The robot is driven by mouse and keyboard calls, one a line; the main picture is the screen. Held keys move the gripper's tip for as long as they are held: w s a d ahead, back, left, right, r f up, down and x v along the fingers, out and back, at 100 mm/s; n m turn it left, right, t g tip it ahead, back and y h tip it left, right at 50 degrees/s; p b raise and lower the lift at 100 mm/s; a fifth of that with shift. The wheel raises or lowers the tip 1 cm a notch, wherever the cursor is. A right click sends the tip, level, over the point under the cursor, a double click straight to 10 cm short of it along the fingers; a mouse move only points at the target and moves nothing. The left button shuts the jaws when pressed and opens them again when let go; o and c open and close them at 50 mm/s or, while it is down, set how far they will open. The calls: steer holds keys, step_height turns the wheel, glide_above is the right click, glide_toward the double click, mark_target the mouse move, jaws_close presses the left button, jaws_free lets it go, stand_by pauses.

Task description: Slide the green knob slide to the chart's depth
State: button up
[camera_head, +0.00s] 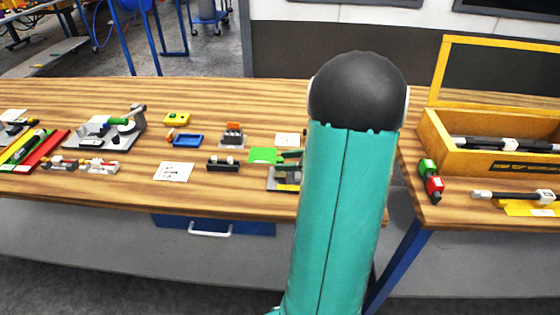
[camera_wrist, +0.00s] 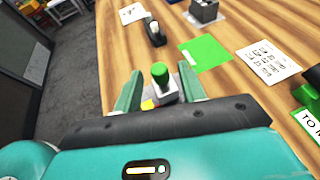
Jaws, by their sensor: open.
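The green knob (camera_wrist: 160,74) stands upright on a light grey slide block in the wrist view, with a bit of yellow beside it. My gripper (camera_wrist: 160,69) is open, one green finger on each side of the knob; I cannot tell whether either touches it. In the head view my gripper (camera_head: 289,160) shows at the left edge of my arm, above the grey base (camera_head: 282,184) of the slide, which my arm partly hides. A white printed sheet, perhaps the chart (camera_wrist: 268,62), lies right of the green card; it also shows in the head view (camera_head: 287,139).
A green card (camera_wrist: 205,53) lies just beyond the knob. A black holder (camera_wrist: 155,33) and a grey block (camera_wrist: 204,11) stand farther off. In the head view, a blue tray (camera_head: 188,141) and another white sheet (camera_head: 174,171) lie left. A yellow box (camera_head: 440,145) stands right.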

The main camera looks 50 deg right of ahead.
steer(key=shift+x, duration=1.25)
jaws_close()
steer(key=shift+s+d, duration=0.85)
steer(key=shift+s, duration=0.2)
jaws_free()
